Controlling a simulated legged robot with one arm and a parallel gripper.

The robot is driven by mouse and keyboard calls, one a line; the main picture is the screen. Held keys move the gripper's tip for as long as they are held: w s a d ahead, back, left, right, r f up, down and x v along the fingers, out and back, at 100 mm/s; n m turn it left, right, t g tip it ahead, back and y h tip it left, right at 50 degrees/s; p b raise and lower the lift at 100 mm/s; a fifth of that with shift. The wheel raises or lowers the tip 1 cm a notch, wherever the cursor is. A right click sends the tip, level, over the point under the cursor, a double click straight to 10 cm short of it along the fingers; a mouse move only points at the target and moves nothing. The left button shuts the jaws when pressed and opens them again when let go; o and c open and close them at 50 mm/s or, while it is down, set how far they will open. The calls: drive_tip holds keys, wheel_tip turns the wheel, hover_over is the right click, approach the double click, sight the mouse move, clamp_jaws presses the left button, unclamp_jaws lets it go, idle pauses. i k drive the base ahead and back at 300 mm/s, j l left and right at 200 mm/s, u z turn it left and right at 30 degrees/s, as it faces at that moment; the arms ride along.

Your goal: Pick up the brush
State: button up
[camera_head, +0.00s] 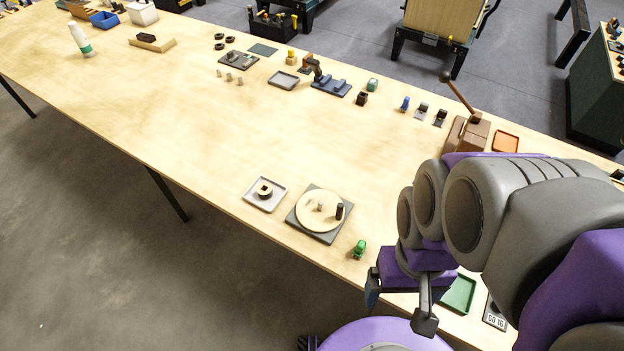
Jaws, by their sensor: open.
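I cannot make out a brush for certain. A small dark block-like object (146,37) lies on a tan wooden tray (165,46) at the far left; it is too small to tell whether it is the brush. My gripper (398,306) is at the near edge of the long wooden table (190,120), low in the picture. Its two dark fingers are spread apart, and I see nothing between them. My arm hides part of the table's right end.
Near my gripper are a small green figure (359,249), a grey square plate with a round cream disc (311,222), and a green tray (459,294). A brown block with a lever (467,134) stands behind my arm. The table's middle is clear.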

sight(360, 248)
drive_tip(key=z, duration=0.7)
drive_tip(key=k+j+z, duration=0.15)
drive_tip(key=j+z, duration=0.3)
drive_tip(key=k+j+z, duration=0.2)
drive_tip(key=z, duration=0.25)
drive_tip(key=k+j+z, duration=0.25)
drive_tip(key=z, duration=0.2)
